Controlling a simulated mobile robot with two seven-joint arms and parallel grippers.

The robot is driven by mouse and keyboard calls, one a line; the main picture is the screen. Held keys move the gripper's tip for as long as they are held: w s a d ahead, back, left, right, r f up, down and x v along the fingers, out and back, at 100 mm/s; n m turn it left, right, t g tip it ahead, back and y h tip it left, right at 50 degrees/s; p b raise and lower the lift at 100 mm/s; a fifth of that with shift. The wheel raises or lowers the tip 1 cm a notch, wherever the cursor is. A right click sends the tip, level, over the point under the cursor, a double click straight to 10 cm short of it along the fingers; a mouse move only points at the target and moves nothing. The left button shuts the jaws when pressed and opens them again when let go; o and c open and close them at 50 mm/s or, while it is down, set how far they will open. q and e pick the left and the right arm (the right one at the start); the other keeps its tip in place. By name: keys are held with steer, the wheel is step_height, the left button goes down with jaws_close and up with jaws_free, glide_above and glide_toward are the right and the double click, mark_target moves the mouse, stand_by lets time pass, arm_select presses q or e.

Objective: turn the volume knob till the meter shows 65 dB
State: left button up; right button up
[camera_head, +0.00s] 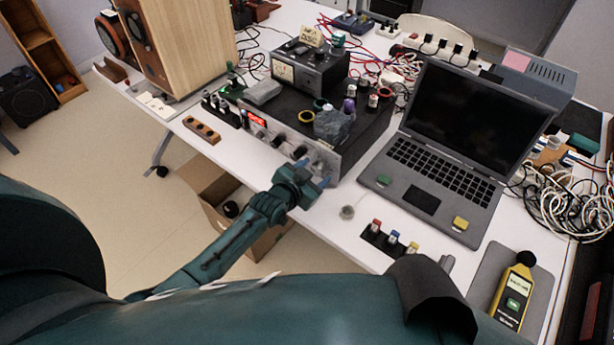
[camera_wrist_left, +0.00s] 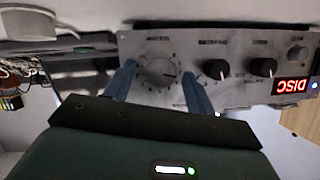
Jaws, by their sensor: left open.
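The amplifier (camera_head: 290,146) stands at the table's front edge with a red lit display. In the left wrist view its panel (camera_wrist_left: 225,95) appears upside down, with a large silver knob (camera_wrist_left: 160,71) inside a ring of dial marks; its label is too blurred to read. My left gripper (camera_head: 313,173) is open at the right end of the panel. In the left wrist view its blue fingers (camera_wrist_left: 160,75) stand on either side of the silver knob; contact cannot be told. The yellow sound meter (camera_head: 513,290) lies on a grey mat at the right; its reading is too small to read.
Two smaller black knobs (camera_wrist_left: 216,69) (camera_wrist_left: 262,67) sit beside the silver one. An open laptop (camera_head: 465,140) stands right of the amplifier. A wooden speaker (camera_head: 190,45) is at the left, and an open cardboard box (camera_head: 270,240) is below the table edge. Cables clutter the right.

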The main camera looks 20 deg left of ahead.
arm_select(q)
steer(key=v, duration=1.3)
steer(key=shift+p, duration=0.35)
steer(key=s+d+f+n+g, duration=0.1)
steer(key=s+f, duration=0.2)
steer(key=s, duration=0.4)
steer(key=s+d+f+n+g, duration=0.2)
steer(key=s+f, duration=0.1)
steer(key=s, duration=0.4)
steer(key=shift+d+f+y, duration=0.2)
steer(key=shift+y, duration=0.1)
steer(key=shift+s, duration=0.1)
stand_by(0.6)
